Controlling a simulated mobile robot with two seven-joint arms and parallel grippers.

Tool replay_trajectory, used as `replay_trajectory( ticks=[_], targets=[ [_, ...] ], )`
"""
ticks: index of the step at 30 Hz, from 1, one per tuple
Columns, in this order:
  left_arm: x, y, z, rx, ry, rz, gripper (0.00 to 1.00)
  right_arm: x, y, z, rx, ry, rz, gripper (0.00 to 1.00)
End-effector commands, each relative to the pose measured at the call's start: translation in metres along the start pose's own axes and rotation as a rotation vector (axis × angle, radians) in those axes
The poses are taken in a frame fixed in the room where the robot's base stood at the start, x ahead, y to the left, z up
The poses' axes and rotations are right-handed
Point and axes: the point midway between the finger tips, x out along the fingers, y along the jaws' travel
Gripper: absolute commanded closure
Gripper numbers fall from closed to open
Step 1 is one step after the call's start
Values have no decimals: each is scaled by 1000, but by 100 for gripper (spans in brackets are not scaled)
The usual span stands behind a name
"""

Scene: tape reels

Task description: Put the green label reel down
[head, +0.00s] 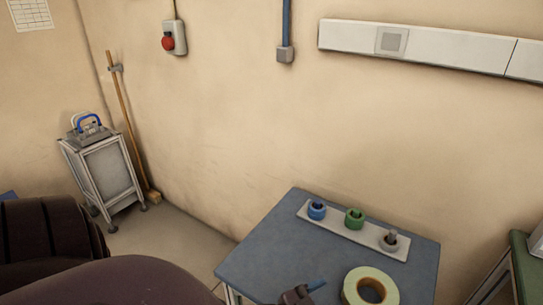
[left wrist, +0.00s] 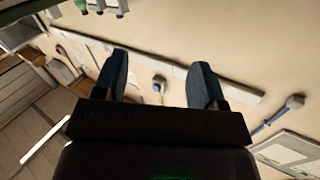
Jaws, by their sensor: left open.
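A green reel (head: 354,218) sits on the middle peg of a white rack (head: 326,224) at the back of the blue-grey table (head: 262,250). A larger pale green-and-cream roll (head: 351,290) lies at the table's front. My left gripper (head: 318,284) shows only partly, at the bottom edge left of this roll. In the left wrist view its two fingers (left wrist: 158,66) are apart with nothing between them. My right gripper is out of view.
The wall with its pale rail (head: 445,46) stands behind the table. A grey cart (head: 106,170) and a broom (head: 130,125) are at the left. A green-topped bench (head: 524,262) is at the right edge. The table's left part is clear.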

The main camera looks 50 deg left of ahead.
Motion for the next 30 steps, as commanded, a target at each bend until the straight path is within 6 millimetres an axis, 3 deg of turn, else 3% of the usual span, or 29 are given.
replay_trajectory(
  ticks=[3, 6, 11, 30],
  targets=[
    [-45, -13, 48, -87, -245, -113, 35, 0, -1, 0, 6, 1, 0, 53],
    [-77, -14, 77, -144, -407, -150, 35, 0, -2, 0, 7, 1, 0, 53],
    [-110, -10, 100, -197, -555, -156, 35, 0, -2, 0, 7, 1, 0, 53],
    [-116, -8, 105, -208, -584, -152, 35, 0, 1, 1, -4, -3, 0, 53]
  ],
)
